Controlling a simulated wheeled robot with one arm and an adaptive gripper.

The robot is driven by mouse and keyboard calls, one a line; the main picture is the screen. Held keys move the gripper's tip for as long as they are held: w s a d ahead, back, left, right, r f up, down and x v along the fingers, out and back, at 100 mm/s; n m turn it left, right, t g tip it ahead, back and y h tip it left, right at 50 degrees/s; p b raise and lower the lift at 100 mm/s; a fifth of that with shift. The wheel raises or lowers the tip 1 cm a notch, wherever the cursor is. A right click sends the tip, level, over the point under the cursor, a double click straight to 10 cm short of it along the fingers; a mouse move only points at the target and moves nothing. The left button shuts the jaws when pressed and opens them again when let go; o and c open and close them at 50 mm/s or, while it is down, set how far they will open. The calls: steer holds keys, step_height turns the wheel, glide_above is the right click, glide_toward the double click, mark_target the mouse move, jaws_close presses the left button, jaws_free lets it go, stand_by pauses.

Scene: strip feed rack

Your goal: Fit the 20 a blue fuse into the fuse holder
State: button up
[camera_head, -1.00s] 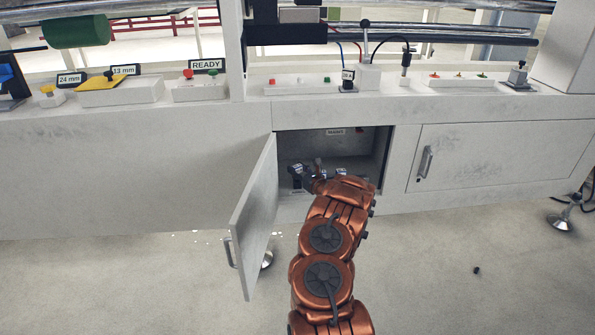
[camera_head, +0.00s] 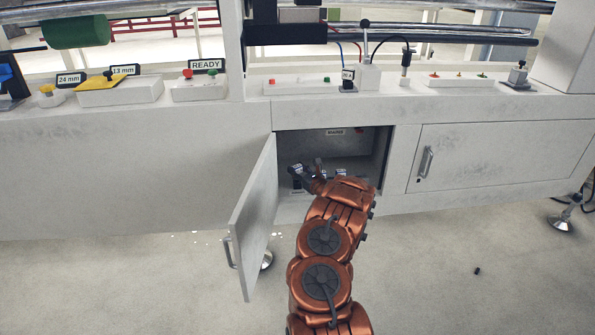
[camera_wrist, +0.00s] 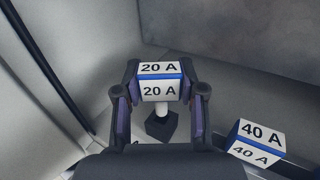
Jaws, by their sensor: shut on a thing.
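The 20 A fuse (camera_wrist: 160,82) is a white block with a blue stripe, labelled "20 A" on two faces. My gripper (camera_wrist: 160,92) is shut on it, one finger on each side. A pale stem and a dark square foot (camera_wrist: 161,125) show just below the fuse; I cannot tell whether they belong to it. In the head view my gripper (camera_head: 311,180) is inside the open cabinet, partly hidden by my wrist. I cannot pick out the fuse holder for certain. A small black block (camera_head: 348,86) with a tiny white label stands on the ledge above.
A 40 A block (camera_wrist: 258,142) with a blue stripe sits close to the right of my gripper. The cabinet's open door (camera_head: 254,215) hangs on the left, and its side walls are close. A closed door (camera_head: 480,158) is at the right. The floor in front is mostly clear.

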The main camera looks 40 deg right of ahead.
steer(key=shift+f+b, duration=1.45)
steer(key=shift+f, duration=0.4)
steer(key=o, duration=1)
steer(key=s, duration=0.4)
steer(key=s+a, duration=0.1)
steer(key=s, duration=0.7)
steer(key=shift+a, duration=0.25)
